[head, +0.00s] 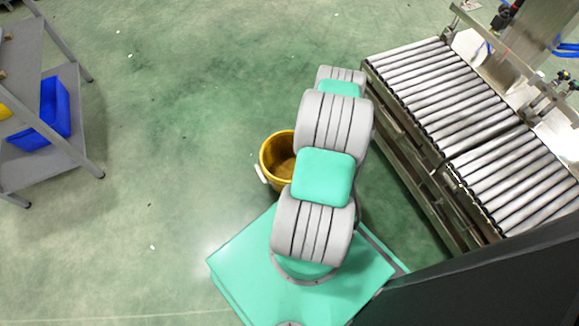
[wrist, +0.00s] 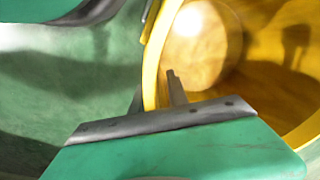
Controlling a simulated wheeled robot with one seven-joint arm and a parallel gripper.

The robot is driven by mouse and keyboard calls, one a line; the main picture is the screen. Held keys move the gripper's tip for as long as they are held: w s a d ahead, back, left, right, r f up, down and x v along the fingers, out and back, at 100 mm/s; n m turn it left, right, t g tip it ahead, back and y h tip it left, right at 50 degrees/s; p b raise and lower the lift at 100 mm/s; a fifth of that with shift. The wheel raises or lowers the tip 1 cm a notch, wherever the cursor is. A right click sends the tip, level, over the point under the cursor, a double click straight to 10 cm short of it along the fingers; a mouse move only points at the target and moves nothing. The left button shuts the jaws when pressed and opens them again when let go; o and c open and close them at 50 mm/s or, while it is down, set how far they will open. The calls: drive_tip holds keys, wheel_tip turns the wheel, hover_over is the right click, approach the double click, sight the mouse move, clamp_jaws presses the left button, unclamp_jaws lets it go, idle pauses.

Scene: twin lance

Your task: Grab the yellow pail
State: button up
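The yellow pail (head: 277,155) stands on the green floor in the head view, left of my arm, which covers part of its right side. A pale handle or lug shows at its lower left. In the wrist view the pail (wrist: 270,90) fills the right side, with its open inside visible. My gripper (wrist: 154,85) is right at the rim. One thin grey finger shows inside the pail and a darker one outside, with the yellow wall between them. A small gap shows between the wall and the inner finger, so the gripper looks open. In the head view my gripper is hidden.
A roller conveyor (head: 450,100) stands at the right, close to my arm. A grey shelf cart (head: 75,150) with a blue bin (head: 45,118) stands at the left. The floor between cart and pail is clear.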

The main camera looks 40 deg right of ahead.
clamp_jaws()
idle(1.1)
